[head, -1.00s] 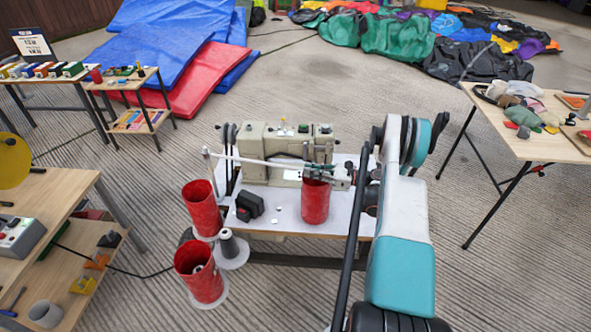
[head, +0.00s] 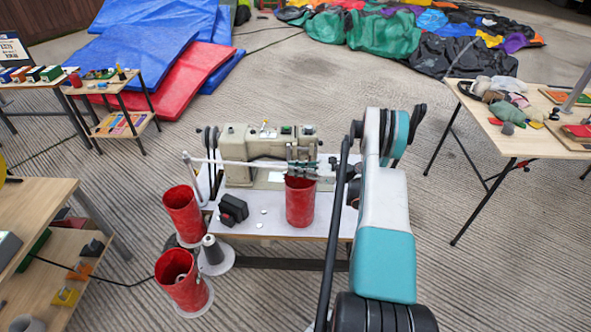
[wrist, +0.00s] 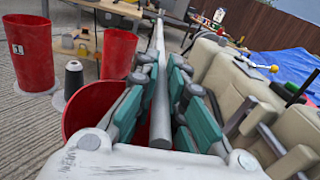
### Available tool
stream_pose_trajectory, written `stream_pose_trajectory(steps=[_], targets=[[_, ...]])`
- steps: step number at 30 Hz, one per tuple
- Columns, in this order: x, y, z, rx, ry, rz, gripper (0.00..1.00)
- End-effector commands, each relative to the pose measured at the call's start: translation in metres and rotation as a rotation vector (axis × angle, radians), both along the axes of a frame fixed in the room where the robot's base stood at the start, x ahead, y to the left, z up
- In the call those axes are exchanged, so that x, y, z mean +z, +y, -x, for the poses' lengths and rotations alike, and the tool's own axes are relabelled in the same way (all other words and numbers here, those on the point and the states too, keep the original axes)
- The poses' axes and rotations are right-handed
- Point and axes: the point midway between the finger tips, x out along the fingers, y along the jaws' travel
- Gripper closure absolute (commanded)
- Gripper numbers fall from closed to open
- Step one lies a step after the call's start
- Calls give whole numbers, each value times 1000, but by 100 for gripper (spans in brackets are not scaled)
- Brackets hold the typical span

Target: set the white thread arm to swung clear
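The white thread arm (head: 235,161) is a thin pale rod lying almost level across the front of the beige sewing machine (head: 254,147), above its white table top. Its left end meets a short upright post. My gripper (head: 300,167) is at its right end, over a red cylinder. In the wrist view the rod (wrist: 159,100) runs lengthwise between my gripper's teal-padded fingers (wrist: 163,68), which lie close on both sides, so it looks held. The exact contact is hard to see.
Red cylinders stand under and beside the rod: one (head: 300,205) below my gripper, others (head: 183,215) (head: 182,280) at the table's left.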

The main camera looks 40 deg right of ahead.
Motion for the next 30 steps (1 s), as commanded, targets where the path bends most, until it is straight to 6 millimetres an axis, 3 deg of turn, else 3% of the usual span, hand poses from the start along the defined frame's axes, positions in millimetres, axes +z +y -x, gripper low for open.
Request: stream_pose_trajectory(steps=[14,30], targets=[[4,0,0,1,-2,-2,68],[83,0,0,1,-1,-1,68]])
